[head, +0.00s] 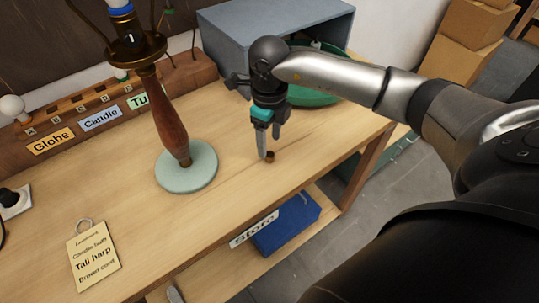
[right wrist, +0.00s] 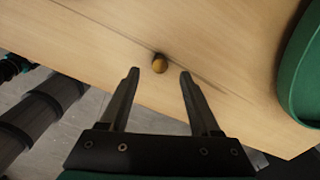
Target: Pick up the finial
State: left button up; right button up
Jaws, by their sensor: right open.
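The finial is a small round brass-brown piece (head: 270,156) on the bare wooden tabletop, near the front edge. In the right wrist view the finial (right wrist: 159,64) sits centred between and just beyond the fingertips. My right gripper (head: 264,155) points down right beside the finial. It also shows in the right wrist view (right wrist: 159,72), with its two fingers apart and nothing between them. I cannot tell how far the fingertips are above the table. My left gripper is not in view.
The lamp, with a brown turned stem (head: 168,115) on a pale green round base (head: 187,168), stands left of my gripper. A green round tray (head: 312,97) and a grey box (head: 270,25) are behind. A paper tag (head: 93,262) lies front left. A blue bin (head: 286,226) sits below.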

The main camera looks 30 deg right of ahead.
aim_at(269, 154)
notch_tip(269, 154, down, 4)
jog(key=shift+f, duration=0.15)
jog(key=shift+c, duration=0.4)
grip_shut()
